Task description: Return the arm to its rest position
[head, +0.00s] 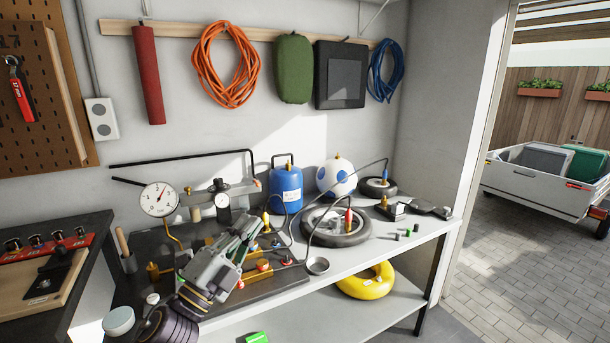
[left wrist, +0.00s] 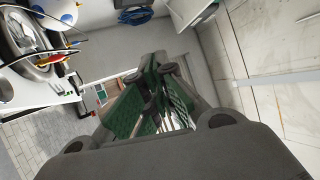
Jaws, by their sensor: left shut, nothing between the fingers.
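My left arm comes in from the lower left in the head view. My left gripper (head: 241,232) is over the dark board on the bench, pointing up and to the right. Its body hides part of the fittings behind it. In the left wrist view the green-sided fingers of the left gripper (left wrist: 157,64) come together at their tips, shut with nothing between them. My right gripper is not in view.
The workbench (head: 383,250) holds a pressure gauge (head: 158,199), a blue tank (head: 286,188), a spotted ball (head: 337,177) and a wheel (head: 336,229). A yellow ring (head: 366,282) lies on the lower shelf. Hoses hang on the wall behind.

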